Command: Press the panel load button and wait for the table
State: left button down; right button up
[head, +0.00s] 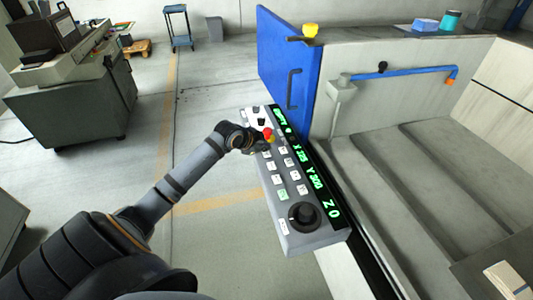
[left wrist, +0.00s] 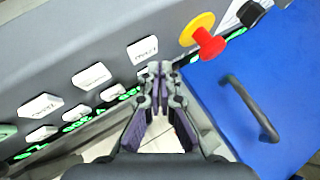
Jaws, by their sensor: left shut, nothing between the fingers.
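The grey control panel (head: 325,238) stands in the middle of the head view, with rows of white buttons, a green button (head: 282,194) and a black dial (head: 303,215). Its green display (head: 317,181) shows X, Y and Z figures. My left gripper (head: 258,146) is over the panel's far end, near the red stop button (head: 268,133). In the left wrist view my left gripper (left wrist: 160,72) is shut and empty, its tips close to a white button (left wrist: 143,50). I cannot tell whether they touch it. The button labels are too small to read. My right gripper is out of view.
An open blue door (head: 273,62) with a black handle stands beyond the panel. The machine's tank (head: 385,170) lies to the right, with a blue pipe (head: 410,75). A grey cabinet (head: 75,110) stands at the left. The floor between is mostly clear.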

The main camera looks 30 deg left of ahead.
pick_arm(q)
jog(key=shift+f, duration=0.1)
jog(key=shift+f, duration=0.3)
